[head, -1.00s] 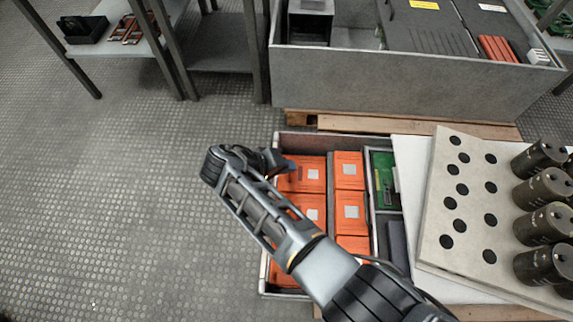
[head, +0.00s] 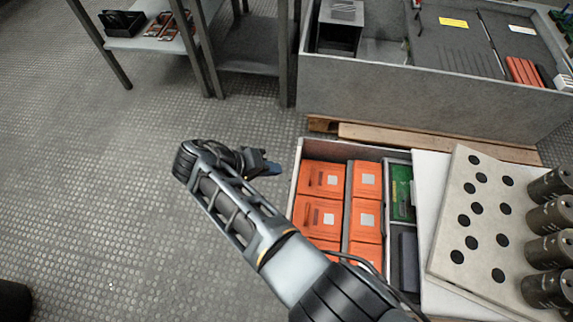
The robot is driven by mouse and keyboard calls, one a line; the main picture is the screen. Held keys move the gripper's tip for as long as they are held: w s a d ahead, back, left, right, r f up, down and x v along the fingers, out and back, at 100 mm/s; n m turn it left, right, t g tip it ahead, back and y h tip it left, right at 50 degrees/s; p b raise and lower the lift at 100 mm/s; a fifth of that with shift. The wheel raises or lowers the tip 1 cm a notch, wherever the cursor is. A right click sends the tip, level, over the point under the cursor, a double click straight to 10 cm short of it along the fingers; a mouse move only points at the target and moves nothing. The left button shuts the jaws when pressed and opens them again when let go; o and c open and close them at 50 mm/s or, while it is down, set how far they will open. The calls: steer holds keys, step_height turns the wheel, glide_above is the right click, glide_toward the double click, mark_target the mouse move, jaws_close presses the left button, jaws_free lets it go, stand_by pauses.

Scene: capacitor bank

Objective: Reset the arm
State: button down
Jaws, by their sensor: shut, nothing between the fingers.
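My arm reaches up and left from the bottom of the head view. My gripper (head: 268,167) is at its end, pointing right, just left of the upper left corner of a tray (head: 296,178) of orange boxes. The gripper is shut and holds nothing. Part of the wrist hides the view behind it, and the forearm covers the tray's lower left part.
The tray holds several orange boxes (head: 323,178) and a green circuit board (head: 401,193). To the right, a pale board with black holes (head: 478,225) stands beside dark cylinders (head: 549,218). A grey crate (head: 420,105) and metal shelf (head: 245,60) stand behind.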

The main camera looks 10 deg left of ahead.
steer(key=shift+s+a, duration=0.2)
steer(key=shift+a, duration=0.1)
